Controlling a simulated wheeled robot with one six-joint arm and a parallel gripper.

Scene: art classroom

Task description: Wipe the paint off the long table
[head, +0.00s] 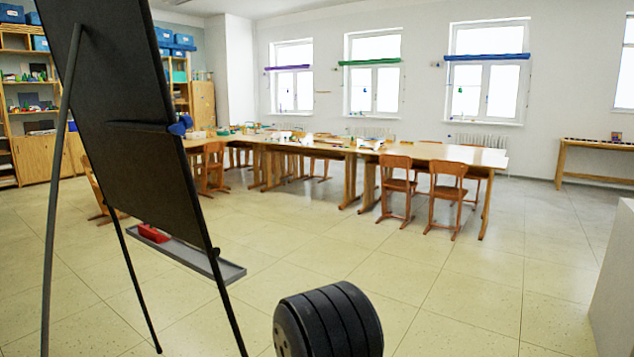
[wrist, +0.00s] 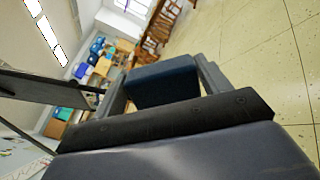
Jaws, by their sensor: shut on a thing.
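The long table (head: 450,153) is pale wood and stands across the room below the windows in the head view. Small coloured things lie on its middle and left part; I cannot make out paint on it from here. My gripper (wrist: 160,68) shows in the wrist view, tilted, its grey fingers shut on a dark blue block (wrist: 165,88). I cannot tell for sure what the block is. It is held in the air, far from the table. The gripper is not seen in the head view.
A dark easel (head: 140,150) stands close on the left, with a red thing (head: 153,233) on its grey tray (head: 200,259). Wooden chairs (head: 447,184) line the table's near side. A pale block (head: 612,280) is at the right edge. The tiled floor between is clear.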

